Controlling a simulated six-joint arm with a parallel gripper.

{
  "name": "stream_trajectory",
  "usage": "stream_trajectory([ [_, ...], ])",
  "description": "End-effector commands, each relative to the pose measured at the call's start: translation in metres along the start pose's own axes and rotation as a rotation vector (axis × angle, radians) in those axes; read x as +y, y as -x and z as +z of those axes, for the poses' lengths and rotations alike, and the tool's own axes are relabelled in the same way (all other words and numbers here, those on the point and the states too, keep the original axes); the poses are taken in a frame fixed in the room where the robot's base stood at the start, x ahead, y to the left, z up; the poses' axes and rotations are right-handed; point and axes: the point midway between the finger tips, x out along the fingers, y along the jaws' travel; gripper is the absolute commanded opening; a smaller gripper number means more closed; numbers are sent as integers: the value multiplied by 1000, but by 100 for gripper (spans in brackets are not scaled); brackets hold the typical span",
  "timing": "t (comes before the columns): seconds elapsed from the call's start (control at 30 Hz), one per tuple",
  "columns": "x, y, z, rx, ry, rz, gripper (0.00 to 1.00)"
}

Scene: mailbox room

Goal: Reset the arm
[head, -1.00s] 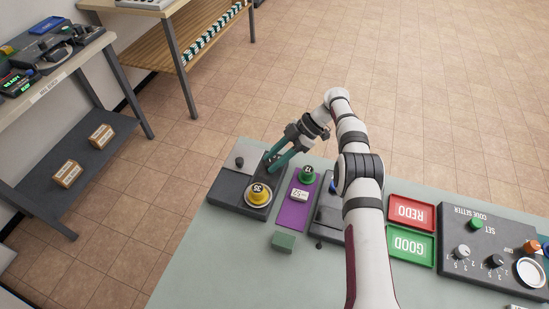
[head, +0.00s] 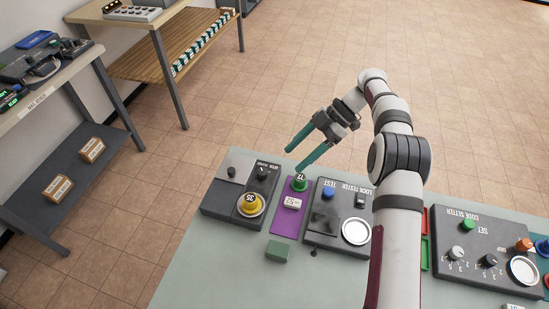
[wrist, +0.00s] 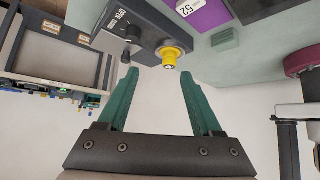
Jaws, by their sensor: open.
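My gripper (head: 305,163) has two green fingers. It is open and empty, held above the far edge of the bench, near the purple mat. In the wrist view my gripper (wrist: 158,88) shows its fingers spread wide with nothing between them. Beyond the fingertips is a dark box with a yellow knob (wrist: 171,56) and a black knob. The same yellow knob (head: 250,204) shows in the head view, on the dark box left of the purple mat. My arm rises from the front of the bench and hides part of it.
The purple mat (head: 285,222) holds a green knob (head: 299,182) and a white tag (head: 292,203). Right of it are the lock tester (head: 336,225) and code setter (head: 476,245). A green block (head: 278,249) lies in front. Floor beyond the bench is clear.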

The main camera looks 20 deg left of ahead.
Motion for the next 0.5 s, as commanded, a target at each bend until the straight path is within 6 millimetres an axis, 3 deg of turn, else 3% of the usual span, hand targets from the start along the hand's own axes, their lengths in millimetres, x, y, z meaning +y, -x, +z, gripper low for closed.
stream_trajectory([
  [0.2,-17,27,4,-1,0,-1,67],
  [0.5,-18,29,4,0,0,-1,67],
])
